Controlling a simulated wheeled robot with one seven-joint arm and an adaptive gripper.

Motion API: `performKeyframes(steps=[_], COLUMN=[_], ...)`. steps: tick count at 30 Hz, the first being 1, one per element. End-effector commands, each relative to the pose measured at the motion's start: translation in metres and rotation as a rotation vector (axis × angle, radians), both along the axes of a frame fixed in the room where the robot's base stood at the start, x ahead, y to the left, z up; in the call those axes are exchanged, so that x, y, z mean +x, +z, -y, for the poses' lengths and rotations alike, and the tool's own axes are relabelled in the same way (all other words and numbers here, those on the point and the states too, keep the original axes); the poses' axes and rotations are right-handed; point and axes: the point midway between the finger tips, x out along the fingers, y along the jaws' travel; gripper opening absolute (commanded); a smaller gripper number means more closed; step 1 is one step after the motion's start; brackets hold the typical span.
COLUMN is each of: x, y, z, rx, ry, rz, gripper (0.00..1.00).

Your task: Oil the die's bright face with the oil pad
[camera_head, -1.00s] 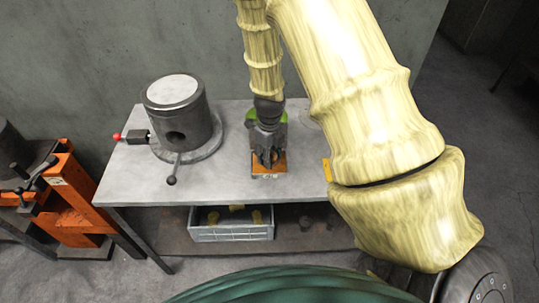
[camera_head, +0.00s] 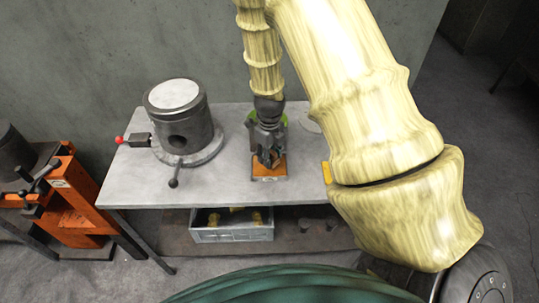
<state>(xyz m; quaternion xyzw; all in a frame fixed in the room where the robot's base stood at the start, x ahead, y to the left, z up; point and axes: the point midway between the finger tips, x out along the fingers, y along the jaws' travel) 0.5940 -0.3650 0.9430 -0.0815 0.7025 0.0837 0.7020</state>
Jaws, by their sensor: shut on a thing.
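The die (camera_head: 187,132) is a dark upright cylinder on the left part of the table, with a bright round face (camera_head: 174,94) on top. A dark round hole shows in its side. My gripper (camera_head: 271,162) points down to the right of the die, over an orange-brown tray (camera_head: 268,177) with a pale label on its front. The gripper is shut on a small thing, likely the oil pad. The fingers hide most of it, and I cannot tell whether it touches the tray. The gripper is well apart from the die.
The grey table (camera_head: 222,187) is clear between die and tray. A red-knobbed part (camera_head: 134,138) and a dark ball-ended lever (camera_head: 174,178) stick out from the die's base. A grey crate (camera_head: 232,232) sits below. An orange stand (camera_head: 88,215) is at left.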

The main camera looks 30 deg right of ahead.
Motion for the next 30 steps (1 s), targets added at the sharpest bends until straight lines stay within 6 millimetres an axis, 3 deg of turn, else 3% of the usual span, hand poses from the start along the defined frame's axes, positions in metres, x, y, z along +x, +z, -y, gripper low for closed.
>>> performKeyframes(steps=[21, 30], x=[0.000, 0.000], y=[0.047, 0.049], z=[0.000, 0.000], rx=[-0.001, -0.001], ry=[0.000, 0.000], rz=[0.001, 0.001], gripper=[0.20, 0.20])
